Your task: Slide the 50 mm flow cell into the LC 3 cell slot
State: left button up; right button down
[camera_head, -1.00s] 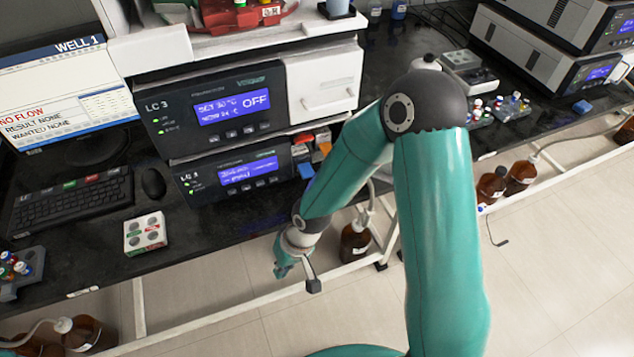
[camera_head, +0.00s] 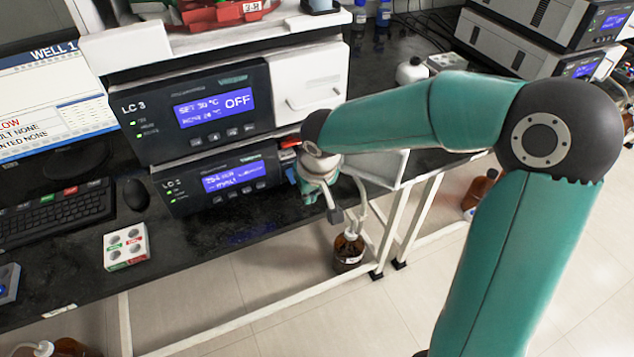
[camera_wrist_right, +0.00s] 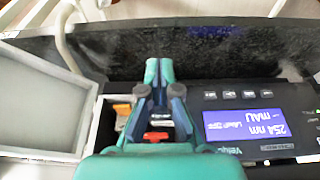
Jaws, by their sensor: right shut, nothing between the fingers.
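The LC 3 instrument (camera_head: 200,110) stands on the black bench, with a lower display module (camera_head: 215,183) under it. At that module's right end are small coloured blocks: a red one (camera_head: 288,142) in the head view, which also shows in the wrist view (camera_wrist_right: 157,136), and an orange one (camera_wrist_right: 122,110). I cannot tell which is the 50 mm flow cell, and I cannot make out the cell slot. My right gripper (camera_head: 309,198) is at the module's front right corner. In the wrist view its fingers (camera_wrist_right: 158,70) are shut and empty, above the bay of blocks.
A white-walled bay (camera_head: 375,168) lies right of the module, behind my arm. A white block with round wells (camera_head: 125,247) and a mouse (camera_head: 134,194) sit at left. The bench front between is clear.

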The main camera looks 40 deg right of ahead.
aim_at(288, 163)
jog(key=shift+w+d+f+p, duration=0.2)
jog(key=shift+w+f, duration=0.25)
jog(key=shift+w, duration=0.35)
jog(key=shift+w+d+f+p, duration=0.15)
jog(key=shift+w+f+p, duration=0.2)
jog(key=shift+w, duration=0.4)
jog(key=shift+w+d+f+p, duration=0.1)
jog(key=shift+w+d+f, duration=0.1)
jog(key=shift+w+f, duration=0.45)
pick_arm(q)
jog(key=shift+r, duration=0.6)
pick_arm(e)
jog(key=shift+w+r, duration=0.15)
jog(key=shift+d, duration=0.1)
